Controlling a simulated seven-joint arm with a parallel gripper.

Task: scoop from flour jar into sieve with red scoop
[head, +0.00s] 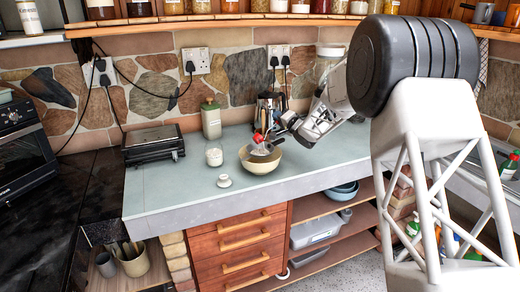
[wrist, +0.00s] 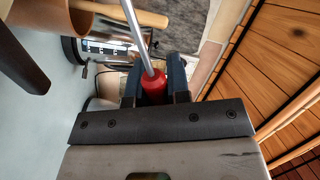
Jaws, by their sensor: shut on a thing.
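My gripper (head: 284,126) is shut on the red handle of the scoop (wrist: 153,85), whose metal shaft runs up out of the wrist view. In the head view the red scoop (head: 258,138) is over a tan bowl (head: 273,172). A small pale shape shows inside the bowl; I cannot tell whether it is the sieve or the scoop's head. A glass jar of white flour (head: 214,157) stands open to the left of the bowl. A white lid (head: 224,181) lies in front of it. In the wrist view a light wooden handle (wrist: 135,12) crosses the top.
A green-lidded canister (head: 211,120) stands behind the jar. A metal appliance (head: 271,105) is behind the bowl, close to my gripper. A dark flat grill (head: 153,145) sits at the left. The pale counter (head: 165,195) is clear at the front left.

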